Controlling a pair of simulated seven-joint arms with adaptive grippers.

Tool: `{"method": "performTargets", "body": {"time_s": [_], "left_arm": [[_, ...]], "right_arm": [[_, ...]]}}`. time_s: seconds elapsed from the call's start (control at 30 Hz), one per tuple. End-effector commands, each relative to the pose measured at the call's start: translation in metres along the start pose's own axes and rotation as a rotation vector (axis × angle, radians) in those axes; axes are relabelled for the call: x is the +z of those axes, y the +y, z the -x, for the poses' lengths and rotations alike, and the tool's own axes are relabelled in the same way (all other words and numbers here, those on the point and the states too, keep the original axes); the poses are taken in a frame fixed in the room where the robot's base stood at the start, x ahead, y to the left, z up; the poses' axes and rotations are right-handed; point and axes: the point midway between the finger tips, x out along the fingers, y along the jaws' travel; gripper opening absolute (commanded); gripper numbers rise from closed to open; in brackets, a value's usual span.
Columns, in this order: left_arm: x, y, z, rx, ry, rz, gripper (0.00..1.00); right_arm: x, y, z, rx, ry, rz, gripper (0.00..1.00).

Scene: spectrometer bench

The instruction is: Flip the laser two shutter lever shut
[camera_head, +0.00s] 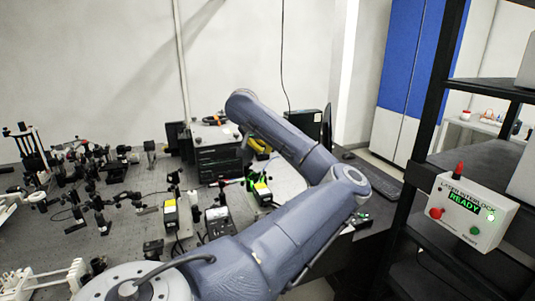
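A similar yellow-labelled box (170,214) stands further left. I cannot read which one is laser two, and no shutter lever can be made out clearly. My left arm crosses the middle of the view and bends back over the bench. Small dark parts of my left gripper (246,138) seem to show below the forearm's far end. Its fingers are too small and too hidden to judge. My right gripper is not in view.
A control box (472,211) reading READY, with a red button, sits on the black shelf rack at right. A meter (217,220) stands between the yellow-labelled boxes. Many optical mounts (100,195) crowd the bench at left. A keyboard (371,175) lies behind my elbow.

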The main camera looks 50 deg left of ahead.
Motion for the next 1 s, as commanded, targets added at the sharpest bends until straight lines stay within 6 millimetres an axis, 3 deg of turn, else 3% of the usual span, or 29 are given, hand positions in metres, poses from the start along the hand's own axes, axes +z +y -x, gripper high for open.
{"method": "performTargets", "body": {"time_s": [0.3, 0.83, 1.0], "left_arm": [[-0.002, 0.002, 0.022, 0.001, 0.0, -0.001, 0.0], [-0.001, 0.001, 0.023, -0.002, -0.003, -0.002, 0.0], [0.022, -0.019, 0.021, -0.117, -0.085, -0.082, 0.0]], "right_arm": [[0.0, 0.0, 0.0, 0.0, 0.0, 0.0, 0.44], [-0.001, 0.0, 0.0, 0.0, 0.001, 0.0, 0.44], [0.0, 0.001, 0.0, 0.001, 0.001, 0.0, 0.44]]}}
